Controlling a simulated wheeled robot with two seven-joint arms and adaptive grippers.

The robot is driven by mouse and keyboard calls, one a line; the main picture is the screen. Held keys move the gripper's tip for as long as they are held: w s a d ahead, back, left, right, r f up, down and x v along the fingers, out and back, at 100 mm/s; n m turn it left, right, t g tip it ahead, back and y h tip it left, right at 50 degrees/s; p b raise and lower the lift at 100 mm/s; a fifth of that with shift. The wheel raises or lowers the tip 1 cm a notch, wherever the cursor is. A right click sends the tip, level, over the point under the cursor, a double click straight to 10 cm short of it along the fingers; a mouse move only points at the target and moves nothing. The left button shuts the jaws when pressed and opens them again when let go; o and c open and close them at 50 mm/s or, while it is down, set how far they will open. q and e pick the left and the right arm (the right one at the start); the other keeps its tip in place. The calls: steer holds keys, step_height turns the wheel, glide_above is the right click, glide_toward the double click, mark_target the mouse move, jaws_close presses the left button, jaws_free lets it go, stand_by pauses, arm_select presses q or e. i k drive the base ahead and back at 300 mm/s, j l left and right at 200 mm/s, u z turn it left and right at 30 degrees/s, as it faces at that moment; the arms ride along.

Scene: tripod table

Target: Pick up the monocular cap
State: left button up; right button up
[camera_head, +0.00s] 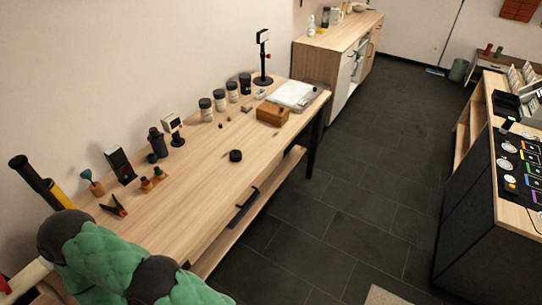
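A small round black piece, which looks like the monocular cap (235,156), lies flat on the middle of the wooden table (205,180), with bare wood around it. A black cylindrical thing that may be the monocular (157,142) stands upright near the wall, to the left of the cap. Neither gripper shows. A green padded arm of mine covers the near left end of the table, and its gripper cannot be seen.
A wooden box (272,114) and a white tray (294,94) are at the table's far end. Several dark jars (219,100) stand along the wall. Dark floor (350,190) is free to the right.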

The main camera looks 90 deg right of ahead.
mark_target(235, 155)
steer(key=z, duration=0.45)
steer(key=i+j+z, duration=0.1)
steer(key=z, duration=0.75)
steer(key=j+z, duration=0.15)
steer(key=z, duration=0.3)
steer(key=i+j+z, duration=0.1)
steer(key=z, duration=0.35)
